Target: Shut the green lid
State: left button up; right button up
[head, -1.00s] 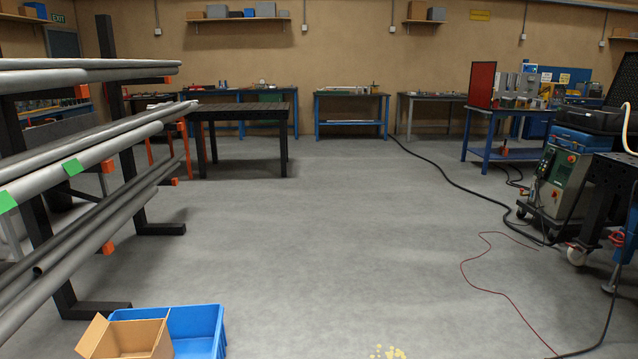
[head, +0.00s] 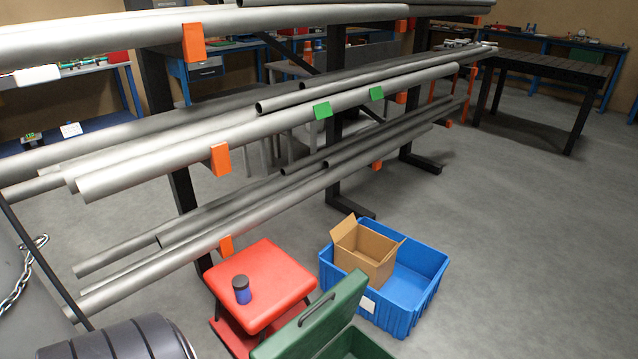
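The green lid (head: 318,318) is tilted up, standing open on a green box (head: 358,345) at the bottom of the head view. A dark handle (head: 316,309) shows on the lid. The box is cut off by the bottom edge, and part of its dark green inside shows to the right of the lid. Neither of my grippers is in view.
A red stool (head: 262,283) with a small blue, dark-capped jar (head: 241,290) stands left of the lid. A blue crate (head: 425,275) holding an open cardboard box (head: 366,252) is behind it. A pipe rack (head: 345,175) spans the left. Floor at right is clear.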

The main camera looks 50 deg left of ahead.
aim_at(304, 335)
jog(key=u, duration=1.45)
jog(key=j+z, duration=0.2)
jog(key=i+l, duration=0.05)
jog(key=l, duration=0.05)
